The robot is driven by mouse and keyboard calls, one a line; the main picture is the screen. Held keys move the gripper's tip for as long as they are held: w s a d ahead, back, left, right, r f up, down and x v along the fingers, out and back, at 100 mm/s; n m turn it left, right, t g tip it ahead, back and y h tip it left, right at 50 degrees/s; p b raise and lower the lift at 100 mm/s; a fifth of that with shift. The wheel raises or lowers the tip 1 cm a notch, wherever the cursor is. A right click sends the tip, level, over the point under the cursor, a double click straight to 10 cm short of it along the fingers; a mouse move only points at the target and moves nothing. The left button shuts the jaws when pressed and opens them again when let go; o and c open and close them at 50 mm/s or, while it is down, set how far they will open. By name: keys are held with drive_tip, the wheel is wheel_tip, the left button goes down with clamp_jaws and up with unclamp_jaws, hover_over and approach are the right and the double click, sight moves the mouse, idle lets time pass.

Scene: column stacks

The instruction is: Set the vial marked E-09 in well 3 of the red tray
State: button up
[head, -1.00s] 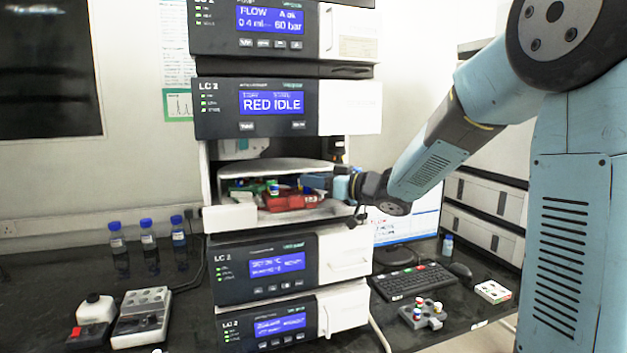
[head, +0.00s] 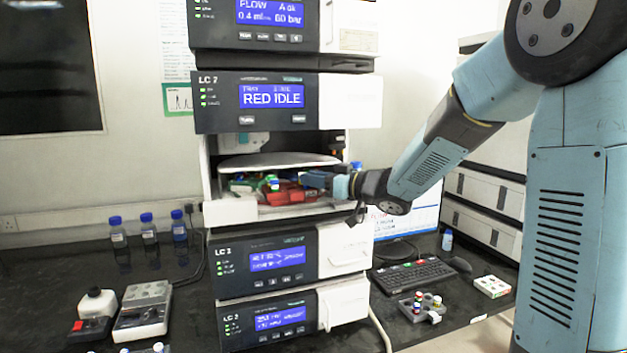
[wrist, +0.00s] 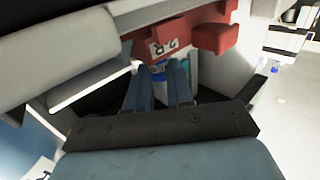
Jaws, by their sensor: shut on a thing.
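The red tray (head: 290,196) sits inside the open bay of the instrument stack marked RED IDLE. Its red body also shows at the top of the wrist view (wrist: 180,35), with a white label on it. My gripper (head: 312,180) reaches into the bay from the right, at the red tray's right end. In the wrist view its two blue fingers (wrist: 158,88) are shut on a small vial with a blue cap (wrist: 158,68), close to the tray. The vial's marking cannot be read, and the tray's wells are hidden in the wrist view.
A green item (head: 240,185) and a small capped vial (head: 272,183) show left of my gripper in the bay. The bay's white front lip (head: 230,212) and the shelf above (head: 275,160) leave little height. A grey rack with vials (head: 422,308) stands on the bench.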

drive_tip(key=o, duration=0.9)
drive_tip(key=shift+d, duration=0.1)
drive_tip(key=s+d+r+m+t+h, duration=0.1)
drive_tip(key=s+d+m+h, duration=0.3)
drive_tip(key=d, duration=0.3)
drive_tip(key=s+d+r+m+t+h, duration=0.1)
drive_tip(key=s+d+m+t+h, duration=0.1)
drive_tip(key=s+d+h, duration=0.4)
drive_tip(key=s+d+m+t+h, duration=0.1)
drive_tip(key=s+d+m+h, duration=0.15)
drive_tip(key=d+h, duration=0.5)
drive_tip(key=s+f+m+g+y, duration=0.1)
drive_tip(key=s+f+g, duration=0.2)
drive_tip(key=s, duration=0.7)
drive_tip(key=s+a+f+m+g+y, duration=0.1)
drive_tip(key=s+f+g, duration=0.3)
drive_tip(key=s, duration=0.6)
drive_tip(key=shift+s+a+f+m+g, duration=0.3)
drive_tip(key=shift+s+m+g, duration=0.1)
drive_tip(key=shift+g, duration=0.3)
